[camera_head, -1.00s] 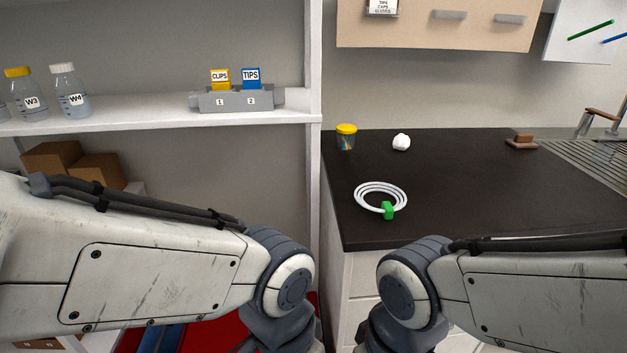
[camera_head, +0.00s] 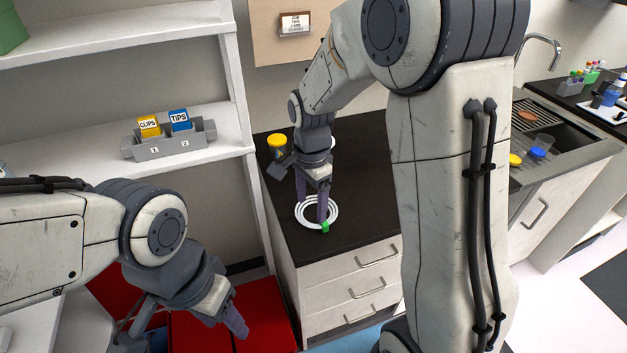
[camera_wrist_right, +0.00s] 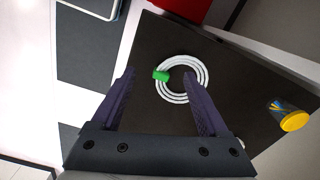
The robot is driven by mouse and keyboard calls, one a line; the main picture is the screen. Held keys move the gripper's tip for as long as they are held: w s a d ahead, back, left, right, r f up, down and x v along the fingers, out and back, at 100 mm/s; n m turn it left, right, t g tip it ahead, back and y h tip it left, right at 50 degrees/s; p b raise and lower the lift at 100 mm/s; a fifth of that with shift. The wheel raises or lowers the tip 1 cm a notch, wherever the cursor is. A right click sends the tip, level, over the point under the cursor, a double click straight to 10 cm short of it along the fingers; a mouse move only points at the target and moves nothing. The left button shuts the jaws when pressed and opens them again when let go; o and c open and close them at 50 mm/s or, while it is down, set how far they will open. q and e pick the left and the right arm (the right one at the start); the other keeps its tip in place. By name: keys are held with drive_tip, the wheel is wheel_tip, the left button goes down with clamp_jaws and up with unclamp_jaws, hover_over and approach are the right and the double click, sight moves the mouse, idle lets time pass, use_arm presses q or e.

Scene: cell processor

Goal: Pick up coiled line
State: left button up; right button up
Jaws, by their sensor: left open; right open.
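The coiled line (camera_head: 306,223) is a flat white coil with a green clip (camera_head: 325,227) on its near side, lying on the black counter. My right gripper (camera_head: 311,208) is open and points down over the coil. I cannot tell the exact height of the fingertips above the coil. My left gripper (camera_head: 232,325) is at the lower left, away from the counter, and seen from the side.
A yellow-lidded jar (camera_head: 277,147) stands behind the coil on the black counter (camera_head: 275,215), near the white shelf unit. A grey holder (camera_head: 165,143) with CLIPS and TIPS boxes is on the shelf. A sink (camera_head: 560,145) is at the right. Red bins (camera_head: 262,315) stand below left.

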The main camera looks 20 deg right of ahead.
drive_tip(key=w+d+f+m+p, duration=0.2)
drive_tip(key=d+f+m, duration=0.1)
drive_tip(key=shift+w+d+f, duration=0.1)
drive_tip(key=shift+d+f, duration=0.05)
drive_tip(key=shift+d, duration=0.15)
wheel_tip(320, 180, down, 5)
drive_tip(key=shift+r+p, duration=0.15)
drive_tip(key=shift+p, duration=0.9)
drive_tip(key=shift+f, duration=0.45)
use_arm(q)
wheel_tip(320, 180, up, 6)
drive_tip(key=shift+f, duration=0.1)
use_arm(e)
clamp_jaws()
